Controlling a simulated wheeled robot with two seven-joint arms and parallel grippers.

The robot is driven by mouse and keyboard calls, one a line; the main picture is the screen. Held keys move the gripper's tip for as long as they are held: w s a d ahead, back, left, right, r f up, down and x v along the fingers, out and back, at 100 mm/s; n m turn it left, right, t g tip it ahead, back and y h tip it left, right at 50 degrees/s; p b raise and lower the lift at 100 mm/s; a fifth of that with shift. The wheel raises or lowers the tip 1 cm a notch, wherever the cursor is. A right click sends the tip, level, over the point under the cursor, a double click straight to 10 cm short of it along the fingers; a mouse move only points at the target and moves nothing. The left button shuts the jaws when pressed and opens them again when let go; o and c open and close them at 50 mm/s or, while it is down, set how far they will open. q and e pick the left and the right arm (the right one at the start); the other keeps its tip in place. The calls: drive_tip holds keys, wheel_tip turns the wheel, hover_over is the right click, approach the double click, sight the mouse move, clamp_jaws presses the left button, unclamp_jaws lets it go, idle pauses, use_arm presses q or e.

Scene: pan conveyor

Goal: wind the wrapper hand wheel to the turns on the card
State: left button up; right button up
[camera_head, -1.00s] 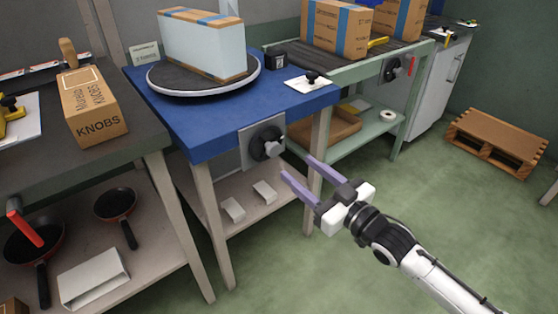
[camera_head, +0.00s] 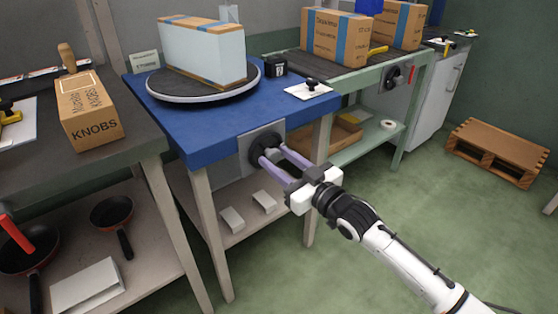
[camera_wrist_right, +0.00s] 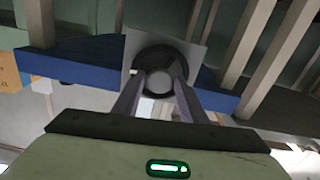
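The wrapper hand wheel (camera_head: 268,145) is a dark disc on a grey plate on the front of the blue table (camera_head: 215,148). In the right wrist view the wheel (camera_wrist_right: 163,58) faces me, with a grey round knob (camera_wrist_right: 160,82) on it. My right gripper (camera_head: 273,154) is at the wheel, its two purple fingers apart, one on each side of the knob. I cannot tell whether they touch it. The small card (camera_head: 145,59) stands at the table's back left; its writing is too small to read surely. My left gripper is not in view.
A wrapped box (camera_head: 203,52) stands on the round turntable (camera_head: 160,92) on the blue table. A knobs carton (camera_head: 91,112) sits on the left bench, with pans (camera_head: 112,212) below. A conveyor with boxes (camera_head: 335,37) is at the right.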

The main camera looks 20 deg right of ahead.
drive_tip(key=c, duration=0.6)
drive_tip(key=shift+r+m+p, duration=0.15)
drive_tip(key=shift+m+p, duration=0.15)
drive_tip(key=shift+p, duration=0.2)
drive_tip(key=shift+c, duration=0.2)
drive_tip(key=m+p, duration=0.1)
drive_tip(key=p, duration=0.1)
drive_tip(key=shift+r+m+p, duration=0.15)
drive_tip(key=shift+m+p, duration=0.15)
drive_tip(key=shift+m, duration=0.1)
drive_tip(key=shift+f+m, duration=0.2)
drive_tip(key=shift+m, duration=0.1)
drive_tip(key=shift+r+m+p, duration=0.1)
drive_tip(key=shift+m+p, duration=0.3)
drive_tip(key=shift+p, duration=0.05)
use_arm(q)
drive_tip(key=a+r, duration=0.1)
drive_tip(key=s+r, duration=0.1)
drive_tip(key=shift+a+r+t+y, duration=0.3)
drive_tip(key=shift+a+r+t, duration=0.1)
use_arm(e)
drive_tip(key=shift+m, duration=0.6)
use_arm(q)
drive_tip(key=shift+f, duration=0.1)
use_arm(e)
drive_tip(key=shift+f, duration=0.2)
drive_tip(key=o, duration=1)
